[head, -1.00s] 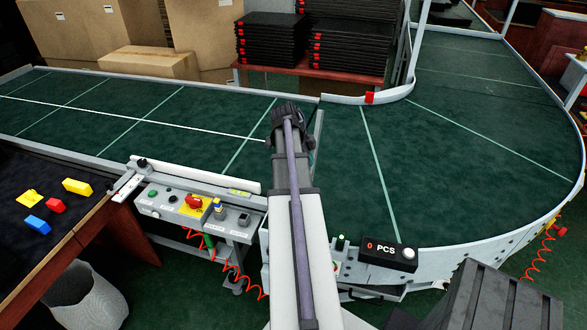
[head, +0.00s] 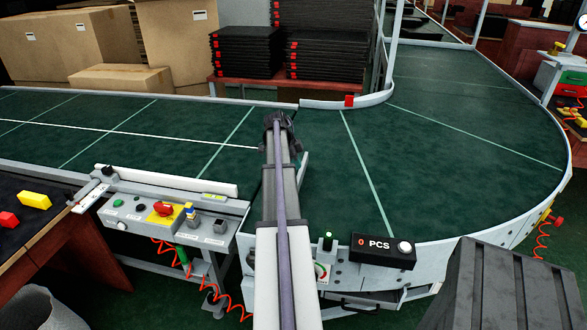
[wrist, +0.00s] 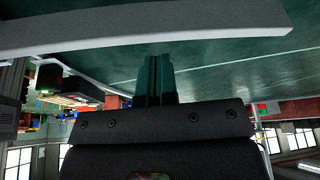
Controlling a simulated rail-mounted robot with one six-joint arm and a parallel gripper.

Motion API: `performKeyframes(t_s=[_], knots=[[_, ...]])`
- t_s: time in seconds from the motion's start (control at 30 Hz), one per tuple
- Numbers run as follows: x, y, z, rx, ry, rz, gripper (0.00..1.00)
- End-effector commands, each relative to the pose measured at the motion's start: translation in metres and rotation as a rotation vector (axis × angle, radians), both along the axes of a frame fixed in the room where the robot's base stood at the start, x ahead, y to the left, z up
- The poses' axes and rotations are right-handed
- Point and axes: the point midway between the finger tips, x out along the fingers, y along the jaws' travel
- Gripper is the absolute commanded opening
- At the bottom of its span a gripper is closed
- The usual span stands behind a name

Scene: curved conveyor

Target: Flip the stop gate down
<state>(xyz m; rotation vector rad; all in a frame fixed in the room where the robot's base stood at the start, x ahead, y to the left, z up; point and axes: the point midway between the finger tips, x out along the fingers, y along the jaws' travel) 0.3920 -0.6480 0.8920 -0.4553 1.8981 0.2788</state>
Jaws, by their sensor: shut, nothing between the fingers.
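A thin pale bar, apparently the stop gate (head: 303,165), shows just right of my arm at the seam between the straight and curved belts. My arm hides most of it, and I cannot tell whether it is up or down. My gripper (head: 277,122) is at the far end of the arm, over the belt near the far rail. In the wrist view my gripper (wrist: 156,62) is shut and empty. A broad light grey bar (wrist: 150,28) crosses the top of that view beyond the fingertips; I cannot tell whether it is the gate or a rail.
The green belt (head: 440,150) is clear. A control panel (head: 165,217) and a counter box reading 0 PCS (head: 383,252) stand along the near edge. A red block (head: 349,101) sits on the far rail. Black tray stacks (head: 325,45) and cartons stand behind.

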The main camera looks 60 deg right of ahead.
Motion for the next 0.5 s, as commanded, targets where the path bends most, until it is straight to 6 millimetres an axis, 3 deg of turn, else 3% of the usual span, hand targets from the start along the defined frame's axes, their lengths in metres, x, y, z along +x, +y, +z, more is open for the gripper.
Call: performKeyframes(t_s=[0.03, 0.2, 0.5], knots=[[0.001, -0.003, -0.015, 0.000, 0.000, 0.000, 0.00], [0.002, -0.007, -0.032, 0.000, 0.000, 0.000, 0.00], [0.003, -0.009, -0.044, 0.002, -0.001, -0.002, 0.00]])
